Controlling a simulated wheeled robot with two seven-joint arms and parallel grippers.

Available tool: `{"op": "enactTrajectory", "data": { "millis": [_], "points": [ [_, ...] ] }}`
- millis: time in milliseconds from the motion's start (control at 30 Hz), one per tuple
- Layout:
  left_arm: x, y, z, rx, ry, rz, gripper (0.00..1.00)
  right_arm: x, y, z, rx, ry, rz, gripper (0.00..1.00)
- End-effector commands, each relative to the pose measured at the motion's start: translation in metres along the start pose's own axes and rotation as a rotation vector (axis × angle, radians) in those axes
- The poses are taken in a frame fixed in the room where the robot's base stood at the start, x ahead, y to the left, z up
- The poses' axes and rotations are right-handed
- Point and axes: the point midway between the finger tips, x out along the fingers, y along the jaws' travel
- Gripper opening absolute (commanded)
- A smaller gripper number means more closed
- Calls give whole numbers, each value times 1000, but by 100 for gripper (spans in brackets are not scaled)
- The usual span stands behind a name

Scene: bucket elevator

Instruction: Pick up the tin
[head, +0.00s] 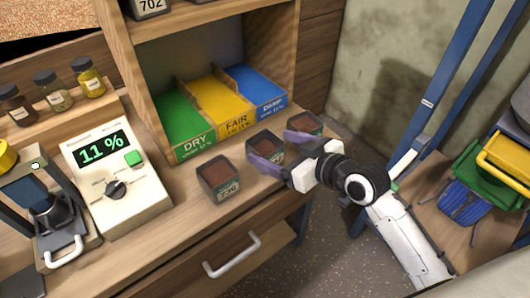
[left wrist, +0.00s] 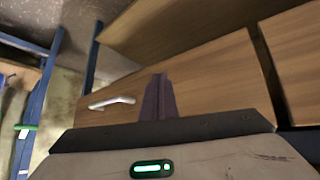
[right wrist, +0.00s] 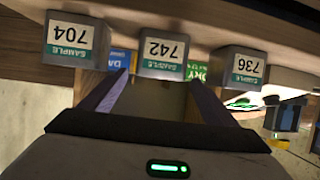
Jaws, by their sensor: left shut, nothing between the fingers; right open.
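Three open square tins of brown material stand in a row on the wooden bench. In the right wrist view, upside down, their labels read 704 (right wrist: 71,42), 742 (right wrist: 163,54) and 736 (right wrist: 241,68). The head view shows tin 736 (head: 219,180) nearest, tin 742 (head: 266,146) in the middle and tin 704 (head: 308,124) at the right. My right gripper (head: 273,149) is open and empty, its purple fingers pointing at tin 742, which lines up between the fingertips (right wrist: 157,76). Contact is unclear. My left gripper (left wrist: 157,98) is shut and empty, facing a wooden drawer front.
Behind the tins are green DRY (head: 186,125), yellow FAIR (head: 222,106) and blue DAMP (head: 257,90) bins. A meter (head: 116,175) reading 11% stands left. Another tin, 702 (head: 150,8), sits on the upper shelf. A drawer handle (head: 232,256) juts from the bench front.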

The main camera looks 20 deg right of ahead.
Motion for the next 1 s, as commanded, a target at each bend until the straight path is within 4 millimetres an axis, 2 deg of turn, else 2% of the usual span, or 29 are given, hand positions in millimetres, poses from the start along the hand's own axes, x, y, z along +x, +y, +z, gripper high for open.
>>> {"op": "enactTrajectory", "data": {
  "millis": [200,300,567,600,667,867,900,1000],
  "points": [
    [-1,0,-2,0,2,0,0,33,1,2,3,1,0,81],
    [0,0,-4,1,5,0,0,43,1,2,1,0,0,81],
    [1,0,-7,2,11,0,0,47,1,2,0,-1,0,81],
    [1,0,-7,2,11,0,0,47,1,3,0,-1,0,80],
    [1,0,-7,2,11,0,0,47,1,3,0,-1,0,69],
    [1,0,-7,2,11,-1,0,47,1,3,1,-1,1,36],
    [1,0,-7,1,11,-1,0,46,1,2,0,1,1,33],
    [1,0,-6,1,11,-1,0,46,1,2,0,1,1,33]
  ]
}}
